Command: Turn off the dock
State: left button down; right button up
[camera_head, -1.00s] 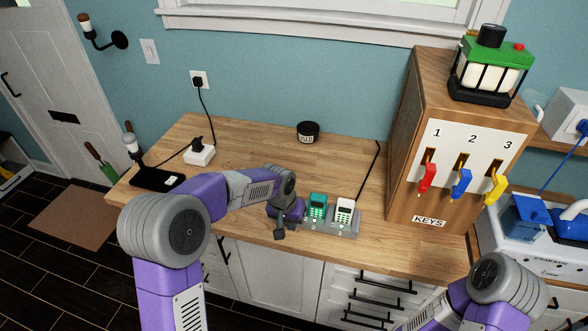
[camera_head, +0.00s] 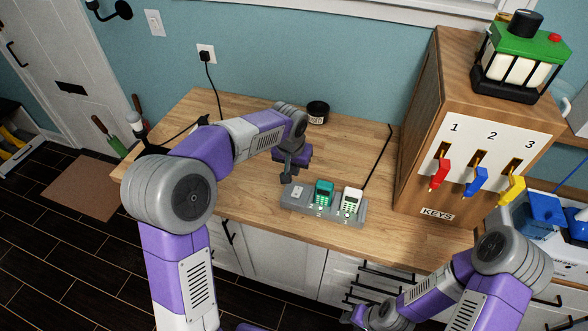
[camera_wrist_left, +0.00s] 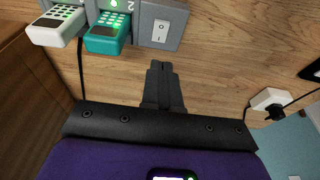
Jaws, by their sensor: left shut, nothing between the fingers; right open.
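The grey dock (camera_head: 328,214) sits on the wooden counter near its front edge. It holds a teal handheld device (camera_head: 323,192) and a white one (camera_head: 352,201). At its left end is a white rocker switch (camera_head: 298,191), also plain in the left wrist view (camera_wrist_left: 161,31). Green lights glow on the dock by the devices in the left wrist view. My left gripper (camera_head: 287,178) is shut and empty, just behind and above the switch end; its fingers (camera_wrist_left: 161,68) point toward the switch, apart from it in the wrist view.
A wooden key cabinet (camera_head: 417,130) with red, blue and yellow levers stands right of the dock. A dark round jar (camera_head: 317,112) stands at the back. A black cable (camera_head: 377,157) runs behind the dock. The counter between is clear.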

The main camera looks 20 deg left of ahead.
aim_at(296, 194)
pick_arm(q)
jog(key=x, duration=0.3)
jog(key=s+x, duration=0.1)
jog(key=x, duration=0.6)
jog(key=shift+s+f+b, duration=0.1)
jog(key=shift+f+b, duration=0.3)
jog(key=shift+f, duration=0.1)
jog(key=shift+f, duration=0.1)
jog(key=shift+s+f+b, duration=0.1)
jog(key=shift+f+b, duration=0.15)
jog(key=shift+b, duration=0.25)
jog(key=shift+d+f+b, duration=0.1)
jog(key=shift+f+b, duration=0.2)
jog(key=shift+b, duration=0.3)
jog(key=shift+s+r+p, duration=0.1)
jog(key=shift+r+p, duration=0.15)
jog(key=shift+p, duration=0.1)
jog(key=shift+w+r+p, duration=0.3)
jog(key=shift+w+p, duration=0.25)
jog(key=shift+w, duration=0.25)
